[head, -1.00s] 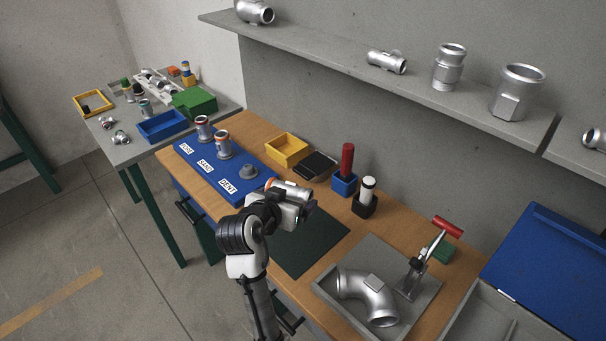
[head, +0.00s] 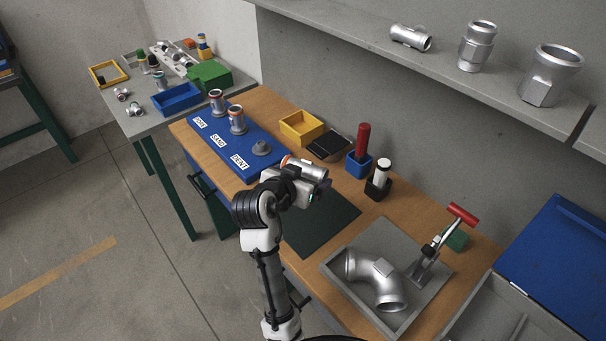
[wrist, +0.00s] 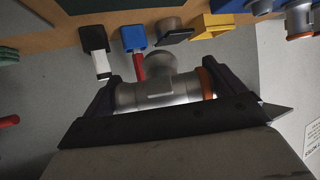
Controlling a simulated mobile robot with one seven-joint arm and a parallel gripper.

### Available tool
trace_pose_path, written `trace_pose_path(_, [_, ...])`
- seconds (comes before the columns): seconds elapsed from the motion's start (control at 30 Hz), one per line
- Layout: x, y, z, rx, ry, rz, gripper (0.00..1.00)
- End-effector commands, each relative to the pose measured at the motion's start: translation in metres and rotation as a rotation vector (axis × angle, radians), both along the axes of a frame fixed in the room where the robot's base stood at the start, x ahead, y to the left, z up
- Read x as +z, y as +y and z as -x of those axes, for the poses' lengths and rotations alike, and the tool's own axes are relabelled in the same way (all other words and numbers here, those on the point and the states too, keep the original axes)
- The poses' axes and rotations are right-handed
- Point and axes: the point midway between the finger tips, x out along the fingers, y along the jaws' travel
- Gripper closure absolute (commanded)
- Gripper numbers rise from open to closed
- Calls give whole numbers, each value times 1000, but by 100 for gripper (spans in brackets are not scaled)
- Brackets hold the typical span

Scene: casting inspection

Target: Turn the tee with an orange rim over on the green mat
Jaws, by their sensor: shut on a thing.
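The tee with an orange rim is a silver casting; in the wrist view the tee (wrist: 165,92) lies across between the two fingers, its orange rim at the right end and its side branch pointing up in the picture. My gripper (wrist: 160,92) is shut on it, a finger at each end. In the head view the tee (head: 308,168) shows beyond my gripper (head: 292,182), over the far left part of the green mat (head: 318,222). My gripper hides part of the tee. I cannot tell whether the tee touches the mat.
A blue board (head: 220,148) with two upright castings and a grey piece lies to the left. A yellow bin (head: 301,127), a blue holder (head: 359,165) and a black holder (head: 378,187) stand behind. A grey tray (head: 340,268) with a large elbow and a red-handled clamp is at right.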

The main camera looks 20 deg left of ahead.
Motion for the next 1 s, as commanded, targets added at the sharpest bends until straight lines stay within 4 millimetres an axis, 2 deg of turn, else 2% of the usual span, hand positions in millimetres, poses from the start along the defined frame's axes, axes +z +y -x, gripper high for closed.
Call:
trace_pose_path(0.1, [-16,0,0,0,-2,0,59])
trace_pose_path(0.6, [-71,0,0,0,-3,0,59])
trace_pose_path(0.8, [-82,0,0,-1,-4,-1,59])
trace_pose_path(1.0, [-83,0,0,0,-4,-1,59])
